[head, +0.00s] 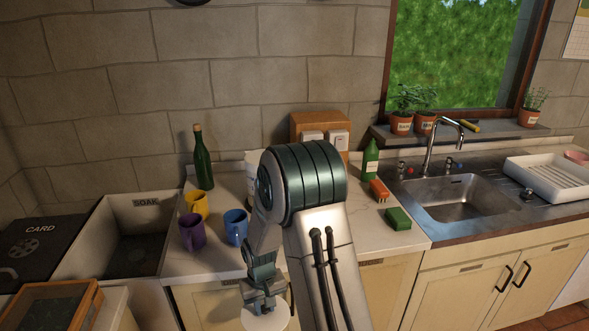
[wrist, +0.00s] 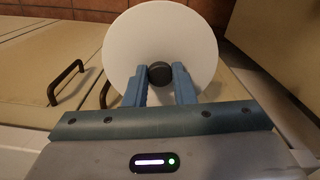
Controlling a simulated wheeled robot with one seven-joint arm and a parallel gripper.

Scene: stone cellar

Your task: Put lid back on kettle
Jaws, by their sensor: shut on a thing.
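A round white lid (wrist: 160,32) with a black knob (wrist: 159,73) fills the upper middle of the wrist view. My gripper (wrist: 160,84) is shut on the knob, one blue finger on each side. In the head view my gripper (head: 264,302) is at the bottom, low in front of the counter's cabinets, and the lid (head: 268,321) shows just below it, cut by the picture edge. I see no clear kettle. A pale thing (head: 251,163) on the counter is mostly hidden behind my arm, and I cannot tell what it is.
Yellow (head: 194,203), purple (head: 192,232) and blue (head: 236,226) mugs stand on the counter left of my arm, with a green bottle (head: 202,160) behind. Right are a soap bottle (head: 370,160), brush (head: 380,190), green sponge (head: 398,219) and sink (head: 460,200). A soak basin (head: 85,240) is left.

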